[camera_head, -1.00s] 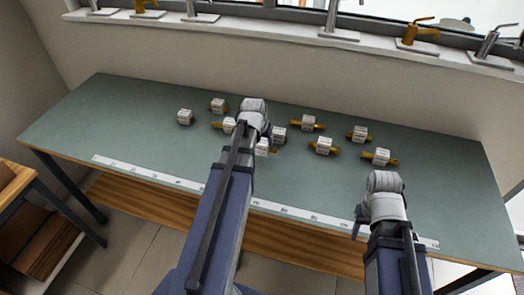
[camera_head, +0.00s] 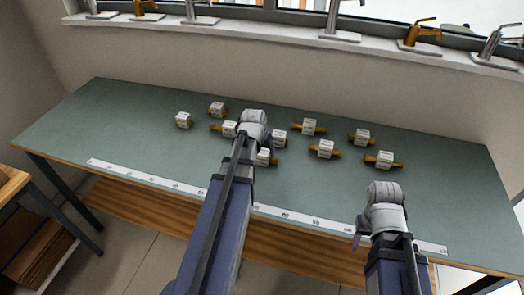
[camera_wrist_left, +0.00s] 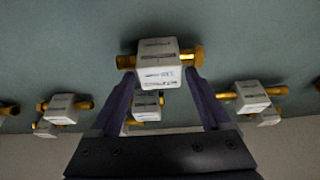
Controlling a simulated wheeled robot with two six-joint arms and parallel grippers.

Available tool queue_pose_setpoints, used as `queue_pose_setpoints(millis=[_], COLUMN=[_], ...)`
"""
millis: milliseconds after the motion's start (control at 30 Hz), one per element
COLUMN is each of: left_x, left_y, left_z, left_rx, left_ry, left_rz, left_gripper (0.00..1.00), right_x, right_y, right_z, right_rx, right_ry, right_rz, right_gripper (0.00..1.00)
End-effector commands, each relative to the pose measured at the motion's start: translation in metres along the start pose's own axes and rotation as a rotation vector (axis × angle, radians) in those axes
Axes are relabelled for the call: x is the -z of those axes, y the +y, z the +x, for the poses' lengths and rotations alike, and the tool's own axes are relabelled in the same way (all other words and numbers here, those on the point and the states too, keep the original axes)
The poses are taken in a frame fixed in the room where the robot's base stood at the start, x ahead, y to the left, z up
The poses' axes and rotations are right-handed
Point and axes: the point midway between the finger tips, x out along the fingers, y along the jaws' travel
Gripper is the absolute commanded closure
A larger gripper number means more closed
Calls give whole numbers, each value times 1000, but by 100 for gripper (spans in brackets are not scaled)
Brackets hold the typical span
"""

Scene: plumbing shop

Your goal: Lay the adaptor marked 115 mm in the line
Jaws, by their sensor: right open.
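I cannot tell which is marked 115 mm.
A white strip with printed marks (camera_head: 300,217) runs along the front of the green bench (camera_head: 130,130). No adaptor shows on it. Several adaptors crowd around the left gripper. Taps stand on the sill behind. The bench's left end is clear.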

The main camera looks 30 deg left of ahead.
Motion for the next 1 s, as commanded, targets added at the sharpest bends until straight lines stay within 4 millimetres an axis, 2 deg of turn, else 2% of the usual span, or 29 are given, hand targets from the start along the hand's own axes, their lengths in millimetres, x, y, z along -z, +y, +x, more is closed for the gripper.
queue_pose_setpoints(millis=[33,100,367,567,767,1000], left_x=[0,0,0,2,2,3], left_y=[0,0,0,0,0,0], left_z=[0,0,-1,-9,-31,-70], left_rx=[0,0,0,0,0,0], left_ry=[0,0,0,0,0,0], left_rz=[0,0,0,0,0,0], left_gripper=[12,6,6,6,6,6], right_x=[0,0,0,0,-2,-4], right_y=[0,0,0,1,3,6], right_z=[0,0,-1,-9,-29,-65], right_rx=[0,0,0,0,0,0], right_ry=[0,0,0,0,0,0], right_rz=[0,0,0,0,0,0], right_gripper=[50,50,50,50,50,50])
